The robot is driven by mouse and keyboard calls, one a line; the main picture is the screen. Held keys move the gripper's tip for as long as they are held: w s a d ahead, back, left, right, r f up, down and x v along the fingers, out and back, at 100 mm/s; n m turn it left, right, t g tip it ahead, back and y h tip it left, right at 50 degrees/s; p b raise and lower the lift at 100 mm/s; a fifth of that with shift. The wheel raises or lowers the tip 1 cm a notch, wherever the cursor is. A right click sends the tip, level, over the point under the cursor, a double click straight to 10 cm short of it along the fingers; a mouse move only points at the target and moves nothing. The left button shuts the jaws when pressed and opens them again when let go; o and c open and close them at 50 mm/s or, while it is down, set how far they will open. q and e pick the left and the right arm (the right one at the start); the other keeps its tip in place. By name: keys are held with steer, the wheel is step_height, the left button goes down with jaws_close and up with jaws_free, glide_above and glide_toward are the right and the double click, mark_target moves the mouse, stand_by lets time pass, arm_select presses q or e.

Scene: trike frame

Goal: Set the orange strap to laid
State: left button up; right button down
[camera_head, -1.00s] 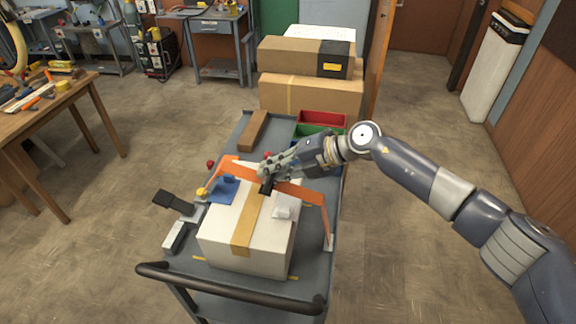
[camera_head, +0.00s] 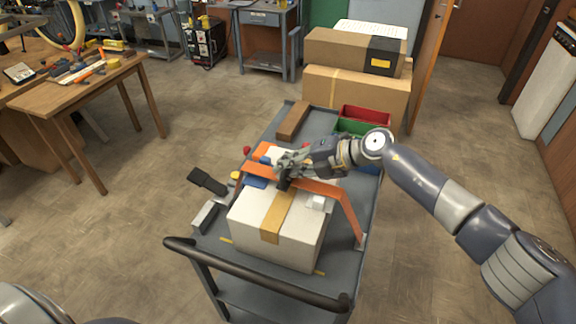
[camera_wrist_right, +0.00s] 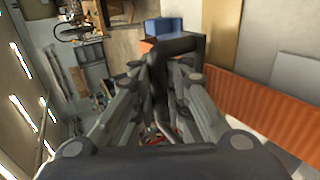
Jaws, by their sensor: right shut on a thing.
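The orange strap (camera_head: 319,188) runs over the white box (camera_head: 270,240) on the cart. Its right part bends down over the box's side to a light metal fitting on the deck. It also shows in the right wrist view (camera_wrist_right: 265,105). My right gripper (camera_head: 286,176) is over the box's top, shut on a black piece at the strap. In the right wrist view this black piece (camera_wrist_right: 180,46) is between the fingers. The fingers hide how it joins the strap. The strap's left part (camera_head: 258,170) lies beyond the gripper. My left gripper is out of view.
The grey cart (camera_head: 211,252) has a dark push handle (camera_head: 255,280) at the near end. A blue pad lies on the box's far left corner. Red and green bins (camera_head: 362,114) and a brown block (camera_head: 293,121) stand farther back. Cardboard boxes (camera_head: 355,88) are behind the cart.

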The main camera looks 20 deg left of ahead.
steer(key=c, duration=1.6)
jaws_free()
steer(key=shift+a+r, duration=0.1)
steer(key=v, duration=1.2)
